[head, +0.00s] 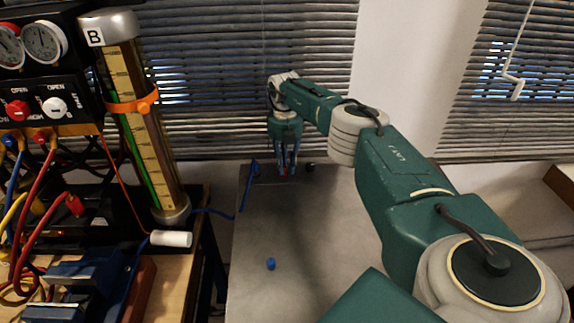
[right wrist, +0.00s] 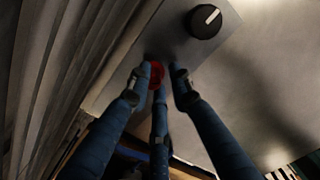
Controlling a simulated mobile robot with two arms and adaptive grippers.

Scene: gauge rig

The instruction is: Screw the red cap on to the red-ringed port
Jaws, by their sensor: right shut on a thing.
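My right gripper (head: 286,172) is at the far end of the grey table, with its fingers pointing down. It is shut on the red cap, of which only a small bit of red (head: 285,173) shows between the fingertips. In the right wrist view the red cap (right wrist: 157,74) sits between the blue fingers (right wrist: 163,80), partly covered by them. I cannot make out the red-ringed port in either view. My left gripper is not in view.
A black knob with a white mark (right wrist: 206,21) is close beside the right gripper. A blue cap (head: 270,264) lies on the grey table (head: 300,225). A blue cable (head: 242,200) runs along the table's left edge. A gauge rig with a tall tube (head: 150,130) stands left.

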